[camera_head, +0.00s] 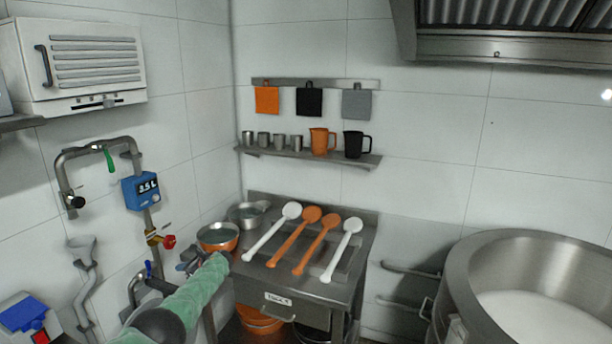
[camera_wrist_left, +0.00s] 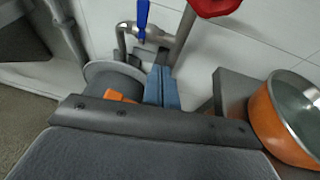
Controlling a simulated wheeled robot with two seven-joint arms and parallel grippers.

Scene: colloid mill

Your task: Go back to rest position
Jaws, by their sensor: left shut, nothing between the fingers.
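My left arm, in a green sleeve, comes in from the bottom of the head view. My left gripper (camera_head: 187,265) is beside the wall pipes, left of the orange pot (camera_head: 218,238). In the left wrist view its two blue-grey fingers (camera_wrist_left: 162,87) are together with nothing between them. They point toward a pipe with a blue lever (camera_wrist_left: 143,18), and a red valve handle (camera_wrist_left: 215,5) shows above. The orange pot also shows at the right of the left wrist view (camera_wrist_left: 270,125), apart from the fingers. My right gripper is not in view.
A steel table (camera_head: 348,290) holds white and orange ladles (camera_head: 290,240) and a metal pot (camera_head: 247,215). A large steel kettle (camera_head: 455,290) with white contents stands at the right. A blue meter (camera_head: 141,190) is on the wall piping. A shelf (camera_head: 310,155) holds cups and jugs.

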